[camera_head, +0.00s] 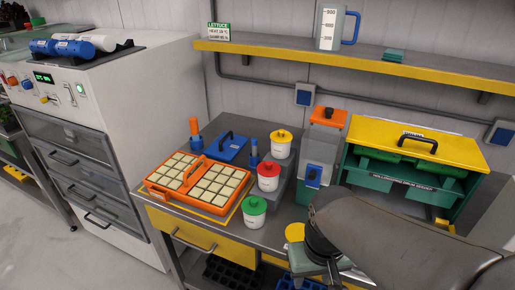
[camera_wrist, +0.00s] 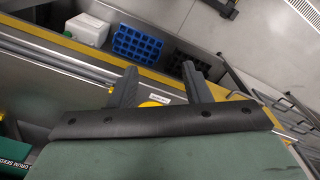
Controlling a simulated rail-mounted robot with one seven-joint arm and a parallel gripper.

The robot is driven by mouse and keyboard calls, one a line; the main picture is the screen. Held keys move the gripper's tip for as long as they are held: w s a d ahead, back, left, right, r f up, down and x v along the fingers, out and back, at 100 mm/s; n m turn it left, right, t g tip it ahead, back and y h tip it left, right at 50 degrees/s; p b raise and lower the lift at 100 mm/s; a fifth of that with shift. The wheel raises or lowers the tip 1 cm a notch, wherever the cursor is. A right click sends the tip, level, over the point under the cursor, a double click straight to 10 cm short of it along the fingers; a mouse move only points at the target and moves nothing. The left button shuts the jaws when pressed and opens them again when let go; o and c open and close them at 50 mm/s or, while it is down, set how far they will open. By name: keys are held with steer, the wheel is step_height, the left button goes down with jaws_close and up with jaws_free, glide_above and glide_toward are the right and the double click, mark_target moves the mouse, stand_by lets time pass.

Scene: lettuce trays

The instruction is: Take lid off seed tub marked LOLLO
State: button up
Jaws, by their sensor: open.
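Three white seed tubs stand on the bench in the head view: one with a yellow lid (camera_head: 281,137), one with a red lid (camera_head: 268,170) and one with a green lid (camera_head: 254,205). Their labels are too small to read, so I cannot tell which is marked LOLLO. My gripper (camera_wrist: 158,70) is open in the wrist view, with no tub visible between its fingers. In the head view it is right of the green-lidded tub, low by the bench's front, its fingers mostly hidden.
An orange seed tray (camera_head: 215,208) lies left of the tubs. A blue handled plate (camera_head: 227,150) is behind it. A grey device (camera_head: 318,160) and a green drum seeder (camera_head: 405,195) with a yellow top stand right. A shelf (camera_head: 350,60) hangs above. Crates lie below.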

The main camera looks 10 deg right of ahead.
stand_by(0.4)
steer(key=o, duration=1.1)
step_height(320, 180, up, 16)
steer(key=n+p, duration=0.3)
steer(key=n, duration=1.8)
glide_above(269, 163)
steer(key=f, duration=0.4)
steer(key=f+p, duration=0.1)
steer(key=f, duration=0.6)
steer(key=shift+w+a+f, duration=0.1)
steer(key=shift+w+f, duration=0.15)
steer(key=shift+f, duration=0.1)
steer(key=shift+s+f+p, duration=0.1)
steer(key=shift+f+p, duration=0.85)
steer(key=shift+f, duration=1.85)
